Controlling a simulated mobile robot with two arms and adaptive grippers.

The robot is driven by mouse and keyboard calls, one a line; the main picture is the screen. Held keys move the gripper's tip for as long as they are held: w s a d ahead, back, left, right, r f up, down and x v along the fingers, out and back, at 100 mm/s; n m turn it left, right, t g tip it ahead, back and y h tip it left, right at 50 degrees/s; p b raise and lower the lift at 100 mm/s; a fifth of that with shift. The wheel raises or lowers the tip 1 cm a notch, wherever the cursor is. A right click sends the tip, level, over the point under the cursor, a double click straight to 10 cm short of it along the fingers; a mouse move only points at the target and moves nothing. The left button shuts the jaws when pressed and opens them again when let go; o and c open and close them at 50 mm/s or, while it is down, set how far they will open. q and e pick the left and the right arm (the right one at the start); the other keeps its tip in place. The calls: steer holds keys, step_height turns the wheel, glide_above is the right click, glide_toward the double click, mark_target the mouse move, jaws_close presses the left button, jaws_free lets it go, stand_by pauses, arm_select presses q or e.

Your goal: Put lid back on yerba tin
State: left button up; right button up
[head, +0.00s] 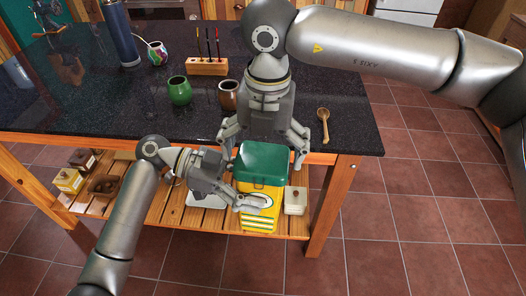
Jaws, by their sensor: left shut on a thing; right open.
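The yellow yerba tin (258,222) is at the table's near edge, above or on the lower shelf; I cannot tell whether its base touches the shelf. The green lid (264,158) covers its top; whether it is fully seated is unclear. My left gripper (240,190) comes in from the left and is shut on the tin, one finger across its front. The other finger is mostly hidden. My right gripper (264,148) points down from above, open, with its fingers spread at either side of the lid's far part.
A pale lidded box (296,201) stands right of the tin on the wooden shelf (170,215).

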step_height(320, 180, up, 11)
steer(key=shift+d, duration=0.2)
steer(key=shift+r, duration=0.1)
stand_by(0.5)
